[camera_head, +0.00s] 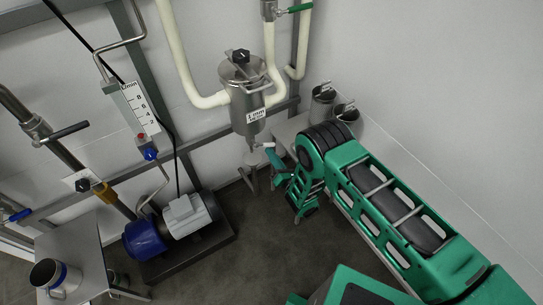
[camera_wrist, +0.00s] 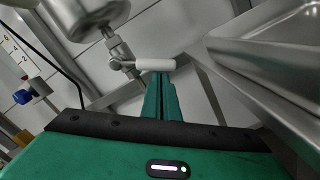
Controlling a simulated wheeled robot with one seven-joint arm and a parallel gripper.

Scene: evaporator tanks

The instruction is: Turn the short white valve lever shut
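The short white valve lever (camera_wrist: 155,64) lies roughly level in the wrist view, on a metal valve (camera_wrist: 122,52) below a steel vessel. In the head view, the lever (camera_head: 268,145) is a small pale piece under the steel tank (camera_head: 247,95) marked "1 mm". My gripper (camera_wrist: 161,80) has its two green fingers side by side with only a thin dark line between them. The fingertips are right at the lever, at its middle in the wrist view; I cannot tell whether they touch. Nothing shows between the fingers. In the head view, my gripper (camera_head: 274,156) is beside the lever.
A steel surface (camera_wrist: 275,60) is close on the right in the wrist view. In the head view, steel cups (camera_head: 322,104) stand behind my arm. A blue and grey pump (camera_head: 172,225) is on the floor to the left, and a low table (camera_head: 85,255) holds a steel cup.

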